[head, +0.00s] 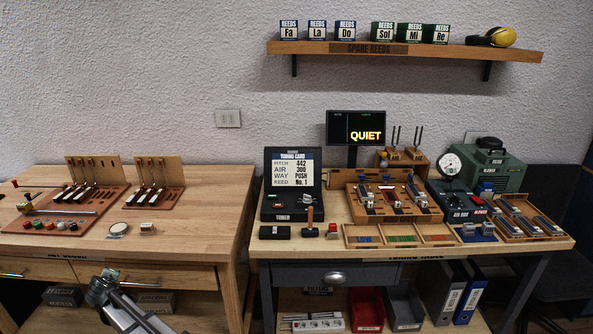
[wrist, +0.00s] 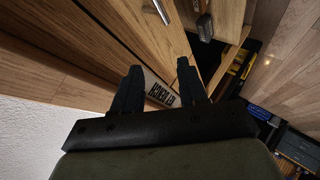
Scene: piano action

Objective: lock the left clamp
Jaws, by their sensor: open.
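On the right bench a wooden stand (head: 352,208) bears metal clamp-like parts in a row. The leftmost metal part (head: 366,196) is probably the left clamp; it is too small for me to tell whether it is locked. My gripper (wrist: 156,84) shows in the wrist view with its two dark fingers apart and nothing between them. It points toward wooden furniture with drawers, and no clamp shows there. In the head view a part of my arm (head: 122,308) is low at the left, in front of the left bench and far from the stand.
The left bench (head: 190,190) carries two wooden racks and small parts. Around the stand are the tuner case (head: 291,185), a small hammer (head: 310,222), a three-part tray (head: 400,242), the air box (head: 455,203) and a screen (head: 356,127). A gap separates the benches.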

